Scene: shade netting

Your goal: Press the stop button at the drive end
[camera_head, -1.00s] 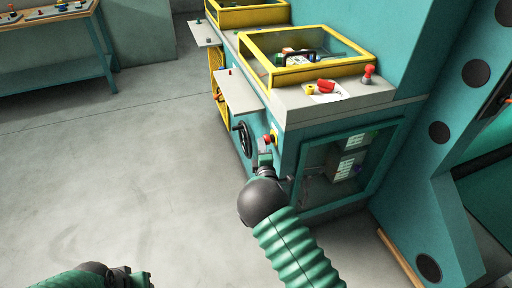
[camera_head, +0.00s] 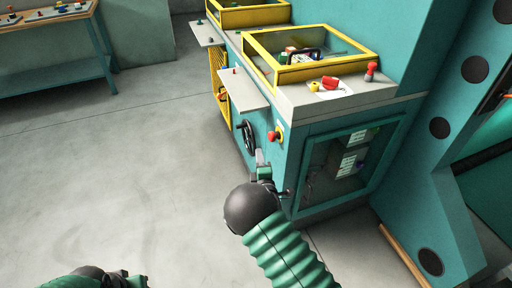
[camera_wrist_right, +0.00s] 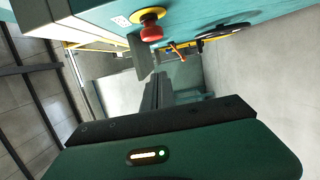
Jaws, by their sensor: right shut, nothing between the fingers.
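In the right wrist view the red button (camera_wrist_right: 151,31) shows at the top, above and slightly left of the fingers. My right gripper (camera_head: 261,161) is shut and empty. It is just below and left of the button in the head view, apart from it. Its dark fingers (camera_wrist_right: 157,88) point away down the machine's side. My left gripper (camera_head: 136,280) is partly visible at the bottom left edge; its jaws cannot be made out.
A black handwheel (camera_head: 248,138) sits left of the button, below a grey shelf (camera_head: 243,91). A red knob (camera_head: 371,70) stands on the machine top beside a yellow-framed guard (camera_head: 308,74). A workbench (camera_head: 50,25) is at the far left. The floor on the left is clear.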

